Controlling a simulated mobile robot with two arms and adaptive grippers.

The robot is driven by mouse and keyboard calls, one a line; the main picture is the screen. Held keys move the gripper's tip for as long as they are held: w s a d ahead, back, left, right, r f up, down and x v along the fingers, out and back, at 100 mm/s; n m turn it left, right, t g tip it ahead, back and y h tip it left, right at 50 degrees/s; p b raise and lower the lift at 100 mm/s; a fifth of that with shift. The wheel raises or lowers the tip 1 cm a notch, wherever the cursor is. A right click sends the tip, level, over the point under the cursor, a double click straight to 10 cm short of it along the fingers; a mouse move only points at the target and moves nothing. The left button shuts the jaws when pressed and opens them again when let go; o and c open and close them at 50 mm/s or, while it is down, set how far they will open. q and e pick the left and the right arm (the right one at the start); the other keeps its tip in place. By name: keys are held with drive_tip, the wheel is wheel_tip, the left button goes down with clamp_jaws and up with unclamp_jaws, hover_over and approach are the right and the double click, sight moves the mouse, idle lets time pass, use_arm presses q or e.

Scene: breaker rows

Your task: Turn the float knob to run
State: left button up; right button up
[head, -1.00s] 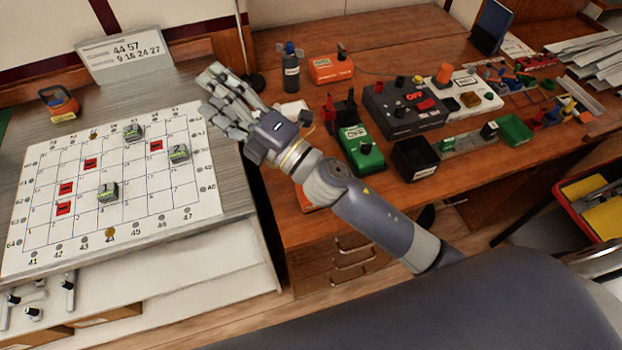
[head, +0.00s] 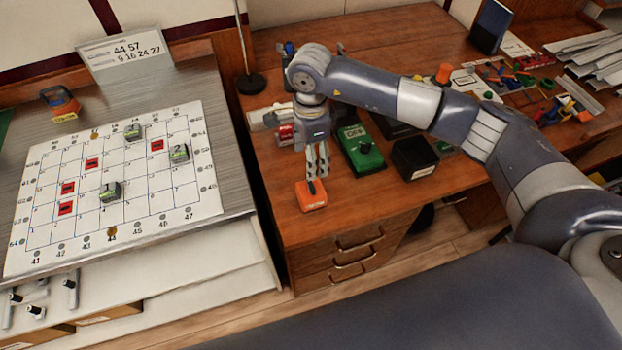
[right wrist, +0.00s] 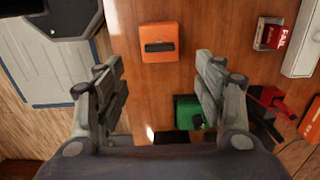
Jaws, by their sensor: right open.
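A small orange box (head: 311,197) with a dark knob on top sits near the front left edge of the wooden desk. It also shows in the right wrist view, its dark bar-shaped knob (right wrist: 159,47) lying crosswise. I cannot read its label or tell the knob's setting. My right gripper (head: 317,172) points down over this box in the head view. In the right wrist view the gripper (right wrist: 162,75) is open and empty, fingers wide apart, with the orange box beyond and between the tips. My left gripper is not in view.
A red box marked FAIL (right wrist: 270,34) is nearby. A gridded board (head: 130,205) with small blocks lies left. The desk front around the orange box is clear.

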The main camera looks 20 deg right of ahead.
sight(311, 184)
wheel_tip(311, 184, down, 9)
drive_tip(key=p, duration=0.2)
drive_tip(key=shift+f+p, duration=0.15)
drive_tip(key=shift+p, duration=0.15)
drive_tip(key=shift+f, duration=0.65)
drive_tip(key=c, duration=1.1)
